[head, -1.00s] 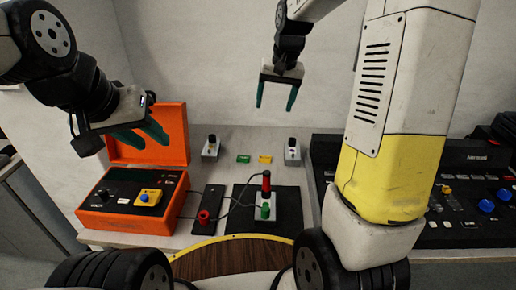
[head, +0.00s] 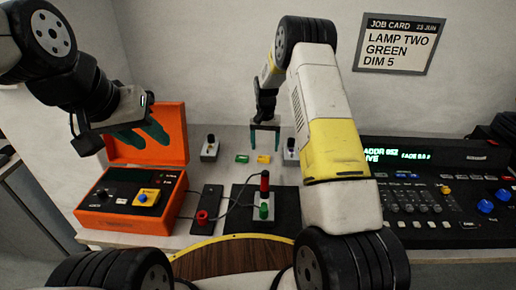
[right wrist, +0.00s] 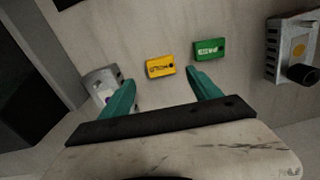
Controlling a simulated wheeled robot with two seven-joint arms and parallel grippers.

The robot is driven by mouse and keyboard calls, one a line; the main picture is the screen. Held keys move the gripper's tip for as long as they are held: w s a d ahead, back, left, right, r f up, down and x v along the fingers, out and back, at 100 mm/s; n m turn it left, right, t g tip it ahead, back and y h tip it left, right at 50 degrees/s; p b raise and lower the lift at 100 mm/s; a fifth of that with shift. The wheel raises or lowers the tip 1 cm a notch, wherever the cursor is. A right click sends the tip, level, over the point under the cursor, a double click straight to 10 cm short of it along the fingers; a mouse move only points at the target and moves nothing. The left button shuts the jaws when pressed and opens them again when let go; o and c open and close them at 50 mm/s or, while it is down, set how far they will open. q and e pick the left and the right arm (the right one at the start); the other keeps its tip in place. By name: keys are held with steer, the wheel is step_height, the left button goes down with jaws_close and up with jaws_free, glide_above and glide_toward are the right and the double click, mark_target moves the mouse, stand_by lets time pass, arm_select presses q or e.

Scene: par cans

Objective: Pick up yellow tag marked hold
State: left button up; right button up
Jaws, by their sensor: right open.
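The yellow tag (head: 263,160) lies flat on the table beside a green tag (head: 242,159), between two small grey lamp boxes. In the right wrist view the yellow tag (right wrist: 160,67) has dark lettering, too small to read surely, and lies just beyond my fingertips, between them. The green tag (right wrist: 209,50) is to its right there. My right gripper (head: 265,142) is open and empty above the yellow tag; its two teal fingers also show in the right wrist view (right wrist: 161,80). My left gripper (head: 142,137) is open and empty near the orange case.
The orange case (head: 118,222) stands at left. Grey lamp boxes (head: 210,148) (head: 290,150) flank the tags. A black pad (head: 284,207) with red and green plugs lies in front. A lighting console (head: 430,205) stands at right. A job card (head: 399,43) hangs behind.

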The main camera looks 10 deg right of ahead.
mark_target(264, 157)
step_height(264, 157, down, 5)
steer(key=shift+w+a+f, duration=0.1)
steer(key=shift+a, duration=0.05)
steer(key=c, duration=1.4)
steer(key=shift+r, duration=0.2)
